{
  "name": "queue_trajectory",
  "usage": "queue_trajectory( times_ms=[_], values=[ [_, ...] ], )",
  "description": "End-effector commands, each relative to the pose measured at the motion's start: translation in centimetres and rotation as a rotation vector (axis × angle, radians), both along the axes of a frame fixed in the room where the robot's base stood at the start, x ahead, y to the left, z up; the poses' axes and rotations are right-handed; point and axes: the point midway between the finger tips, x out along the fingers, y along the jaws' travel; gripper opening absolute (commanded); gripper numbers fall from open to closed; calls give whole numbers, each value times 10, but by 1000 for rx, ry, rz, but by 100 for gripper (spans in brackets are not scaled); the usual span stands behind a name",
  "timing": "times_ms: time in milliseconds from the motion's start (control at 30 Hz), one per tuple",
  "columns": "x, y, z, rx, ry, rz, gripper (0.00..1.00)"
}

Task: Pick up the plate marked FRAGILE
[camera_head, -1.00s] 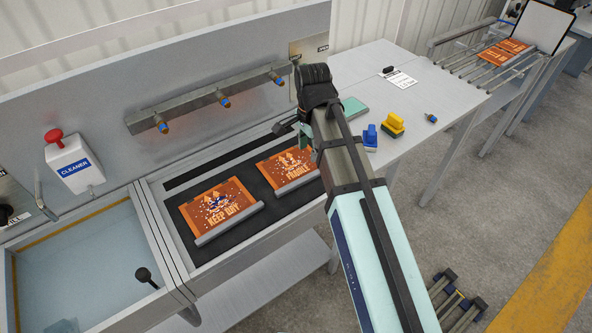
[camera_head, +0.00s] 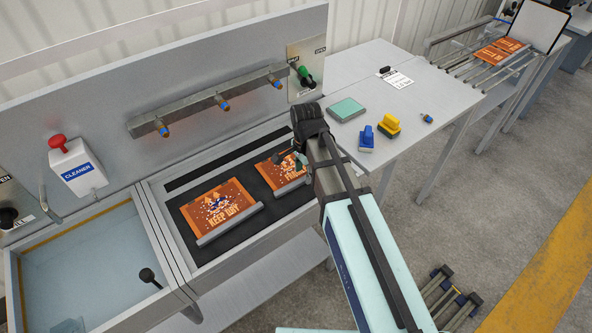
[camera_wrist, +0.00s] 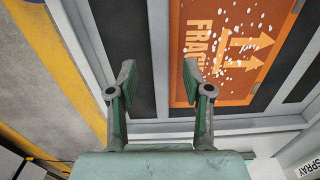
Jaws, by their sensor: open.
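The orange plate marked FRAGILE (camera_head: 272,172) lies in the dark-floored tray, to the right of another plate. My arm and gripper cover its right part in the head view. In the head view my gripper (camera_head: 290,154) is over the right end of the tray.
The KEEP DRY plate (camera_head: 218,208) lies left in the tray. A nozzle bar (camera_head: 205,103) runs above. A basin (camera_head: 85,260) and red-topped cleaner dispenser (camera_head: 78,165) are left. Blue (camera_head: 367,138) and yellow (camera_head: 389,126) tools and a green pad (camera_head: 347,109) sit on the right table.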

Motion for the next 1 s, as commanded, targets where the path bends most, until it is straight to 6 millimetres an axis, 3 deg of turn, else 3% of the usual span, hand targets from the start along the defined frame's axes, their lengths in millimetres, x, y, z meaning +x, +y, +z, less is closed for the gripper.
queue_trajectory(
  times_ms=[233,567,700,1000],
  values=[
    [0,1,-22,0,2,0,50],
    [0,1,-26,0,0,0,50],
    [0,1,-26,0,0,0,0],
    [0,1,-26,0,0,0,0]
  ],
)
